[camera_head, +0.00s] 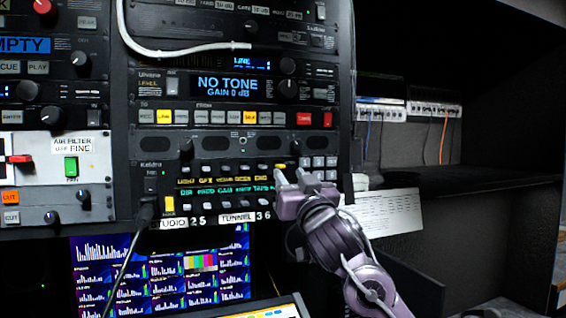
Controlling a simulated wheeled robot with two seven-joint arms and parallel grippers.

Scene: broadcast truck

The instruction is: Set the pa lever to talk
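An intercom panel (215,187) with two rows of lit key labels sits low in the rack. The row labels are too small to read surely, so I cannot tell which lever is marked PA. A small yellow piece (280,167) shows at the panel's right end, just above my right gripper's fingertips. My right gripper (292,177) comes from the lower right and is in front of the panel's right end. Its two fingertips stand apart with a gap between them, and it covers part of the panel. I cannot tell whether it touches a lever. My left gripper is out of view.
A grey keypad (318,168) is right of the fingertips. A white cable (185,50) hangs across the upper rack, and a black cable is plugged in at the panel's left. A monitor (160,275) is below. A paper sheet (385,213) hangs at the right.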

